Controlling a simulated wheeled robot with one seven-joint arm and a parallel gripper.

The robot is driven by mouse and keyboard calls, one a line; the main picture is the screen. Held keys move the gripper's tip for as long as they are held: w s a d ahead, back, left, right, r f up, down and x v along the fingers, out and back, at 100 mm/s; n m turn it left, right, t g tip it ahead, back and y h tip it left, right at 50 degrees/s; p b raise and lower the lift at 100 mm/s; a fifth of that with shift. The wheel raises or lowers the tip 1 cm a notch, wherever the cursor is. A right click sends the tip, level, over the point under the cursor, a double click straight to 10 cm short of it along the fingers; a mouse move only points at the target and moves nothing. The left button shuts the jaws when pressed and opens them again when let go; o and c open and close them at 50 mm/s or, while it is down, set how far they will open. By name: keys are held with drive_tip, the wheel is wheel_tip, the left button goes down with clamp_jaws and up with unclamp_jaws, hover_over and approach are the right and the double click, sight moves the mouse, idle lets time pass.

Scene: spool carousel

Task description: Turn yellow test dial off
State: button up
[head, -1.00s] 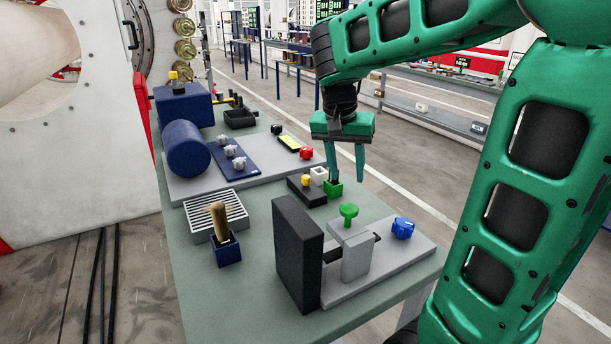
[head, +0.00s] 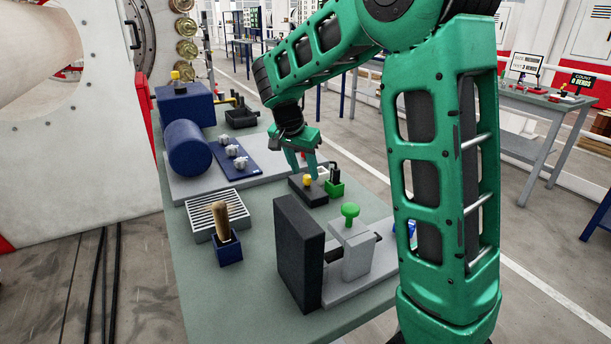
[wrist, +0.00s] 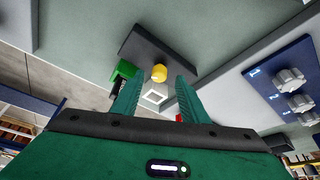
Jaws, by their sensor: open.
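The yellow test dial (head: 307,180) is a small knob on a dark block (head: 310,196) on the table. In the wrist view the yellow dial (wrist: 159,73) sits ahead of my fingers, near the middle, on the dark block (wrist: 150,45). My gripper (head: 302,172) is open, its green fingers pointing down just above and behind the dial. In the wrist view my gripper (wrist: 157,85) has one finger on each side of the dial's line; I cannot tell whether they touch it. A white square (wrist: 154,97) shows between the fingers.
A green holder (head: 335,188) with dark items stands right of the dark block. A grey fixture with a green knob (head: 350,210) is in front. A blue panel (head: 238,160) with grey knobs lies to the left. My arm hides part of the blue knob (head: 413,230).

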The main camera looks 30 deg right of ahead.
sight(307, 180)
drive_tip(key=shift+x, duration=1.4)
